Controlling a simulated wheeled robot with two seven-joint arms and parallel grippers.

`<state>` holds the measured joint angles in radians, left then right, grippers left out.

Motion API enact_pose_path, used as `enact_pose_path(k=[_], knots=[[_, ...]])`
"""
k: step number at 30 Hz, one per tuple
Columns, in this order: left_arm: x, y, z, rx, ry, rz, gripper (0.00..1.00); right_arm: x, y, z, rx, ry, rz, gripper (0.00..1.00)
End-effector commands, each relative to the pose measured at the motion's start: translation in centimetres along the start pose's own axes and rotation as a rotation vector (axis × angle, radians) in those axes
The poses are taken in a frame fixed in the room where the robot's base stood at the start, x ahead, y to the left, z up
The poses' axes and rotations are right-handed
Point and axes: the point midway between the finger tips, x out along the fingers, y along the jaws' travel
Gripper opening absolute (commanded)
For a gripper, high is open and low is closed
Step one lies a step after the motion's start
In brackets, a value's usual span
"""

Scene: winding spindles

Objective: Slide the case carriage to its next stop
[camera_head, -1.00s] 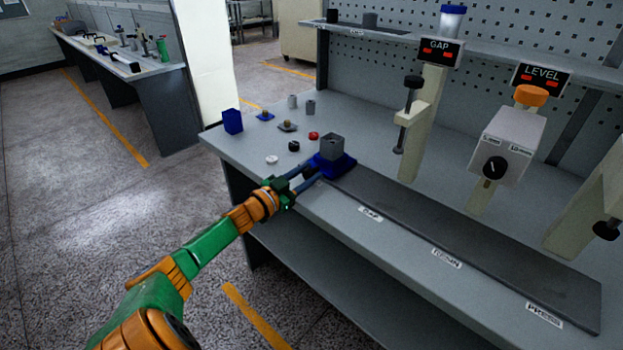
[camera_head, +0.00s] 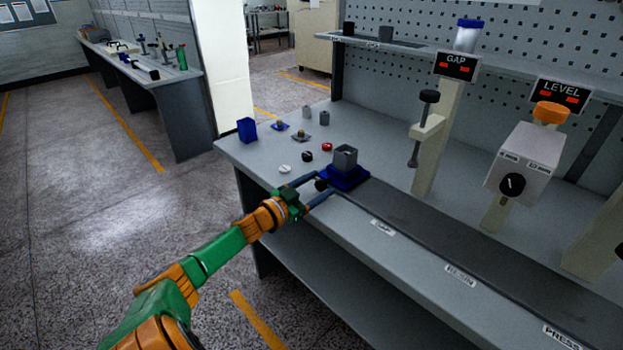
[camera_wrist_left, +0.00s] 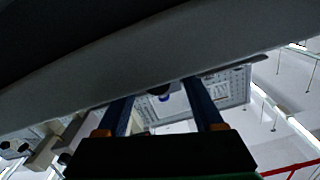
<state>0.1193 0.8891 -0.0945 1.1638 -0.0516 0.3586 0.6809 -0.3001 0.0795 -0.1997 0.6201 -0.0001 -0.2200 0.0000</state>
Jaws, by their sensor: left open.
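The case carriage (camera_head: 344,177) is a blue block at the left end of the dark rail (camera_head: 450,231). A grey, open-topped square case (camera_head: 345,158) stands upright on it. A dark round knob (camera_head: 321,184) is on the carriage's front side. My left gripper (camera_head: 325,184) is open in front of the carriage, its two dark blue fingers on either side of the knob. I cannot tell whether they touch it. In the left wrist view the fingers are apart and the dark knob (camera_wrist_left: 158,90) shows between their tips. My right gripper is not in view.
Labels GAP (camera_head: 382,227), one hard to read (camera_head: 460,275) and PRESS (camera_head: 563,336) mark the bench front along the rail. The GAP post (camera_head: 437,140) and LEVEL unit (camera_head: 524,167) stand behind it. Small parts and a blue bin (camera_head: 246,130) lie left. The rail right of the carriage looks clear.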

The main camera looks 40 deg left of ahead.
Motion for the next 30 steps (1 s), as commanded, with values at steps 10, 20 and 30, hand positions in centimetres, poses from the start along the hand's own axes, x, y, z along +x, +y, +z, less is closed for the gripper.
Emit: enact_pose_path(k=[10,20,30], knots=[[-4.8,-0.1,0.0,-0.001,-0.005,-0.001,0.69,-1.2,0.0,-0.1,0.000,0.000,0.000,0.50],[-6.6,-0.2,0.1,0.001,-0.002,-0.002,0.69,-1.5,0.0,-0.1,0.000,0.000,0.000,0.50],[-6.6,-0.2,0.1,0.001,-0.001,-0.002,0.69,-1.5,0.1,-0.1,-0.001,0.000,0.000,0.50]])
